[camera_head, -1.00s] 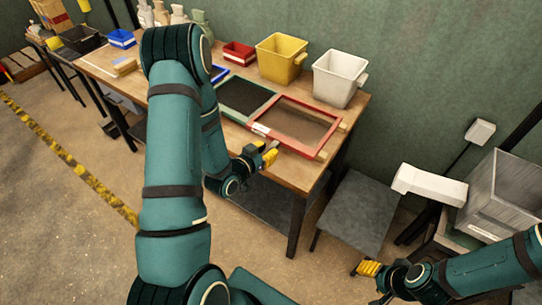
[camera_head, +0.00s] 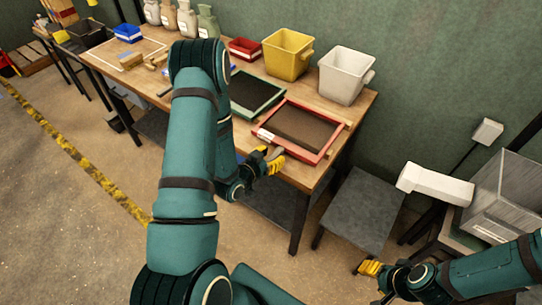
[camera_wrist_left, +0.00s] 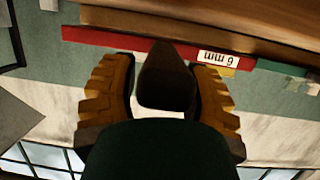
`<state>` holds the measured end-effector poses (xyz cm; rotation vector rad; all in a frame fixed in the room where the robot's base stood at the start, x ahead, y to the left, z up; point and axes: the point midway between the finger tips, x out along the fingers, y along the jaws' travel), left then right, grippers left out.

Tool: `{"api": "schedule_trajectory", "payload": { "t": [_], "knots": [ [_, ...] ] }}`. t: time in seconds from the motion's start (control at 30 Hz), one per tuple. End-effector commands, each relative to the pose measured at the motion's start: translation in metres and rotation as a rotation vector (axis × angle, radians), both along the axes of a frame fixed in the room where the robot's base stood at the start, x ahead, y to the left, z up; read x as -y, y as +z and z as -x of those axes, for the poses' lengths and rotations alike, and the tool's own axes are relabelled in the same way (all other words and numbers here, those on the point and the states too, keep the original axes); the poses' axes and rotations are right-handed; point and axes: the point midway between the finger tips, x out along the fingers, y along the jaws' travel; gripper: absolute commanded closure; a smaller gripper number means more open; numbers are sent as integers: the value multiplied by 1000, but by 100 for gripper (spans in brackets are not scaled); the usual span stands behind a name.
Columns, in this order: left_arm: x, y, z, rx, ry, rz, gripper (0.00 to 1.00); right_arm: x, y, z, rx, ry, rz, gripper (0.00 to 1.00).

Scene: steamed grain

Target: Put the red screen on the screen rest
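The red screen (camera_head: 303,128), a red frame with dark mesh and a white label, lies at the near right of the workbench. Wooden ends show beside its right edge. I cannot tell whether they belong to the screen rest. My left gripper (camera_head: 269,161) is at the bench's front edge, close to the screen's near side. In the left wrist view its yellow fingers (camera_wrist_left: 164,92) are apart, with the red frame edge (camera_wrist_left: 105,38) and its "6 mm" label beyond them. My right gripper (camera_head: 369,268) hangs low, away from the bench.
A green-framed screen (camera_head: 252,93) lies left of the red one. Yellow (camera_head: 286,55) and white (camera_head: 342,77) buckets and a small red bin (camera_head: 244,48) stand behind. A grey low table (camera_head: 358,210) is right of the bench. Wooden pieces (camera_head: 131,61) lie at bench left.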

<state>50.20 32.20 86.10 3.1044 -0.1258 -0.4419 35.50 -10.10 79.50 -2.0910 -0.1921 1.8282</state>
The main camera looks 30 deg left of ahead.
Motion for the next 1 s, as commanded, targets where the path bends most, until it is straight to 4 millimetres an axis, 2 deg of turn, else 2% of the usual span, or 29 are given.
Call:
{"api": "schedule_trajectory", "payload": {
  "t": [0.13,0.27,0.7,0.83,1.0],
  "knots": [
    [-1,1,3,0,0,0,54,0,0,0,0,0,0,48],
    [-3,5,16,-1,3,1,54,0,0,0,1,0,0,48],
    [-9,29,96,-2,4,2,54,0,5,-1,2,-2,0,48],
    [-10,33,109,-1,2,1,54,1,10,-3,7,-5,2,48],
    [-9,34,115,1,0,1,54,1,11,-4,8,-6,2,48]
  ]
}}
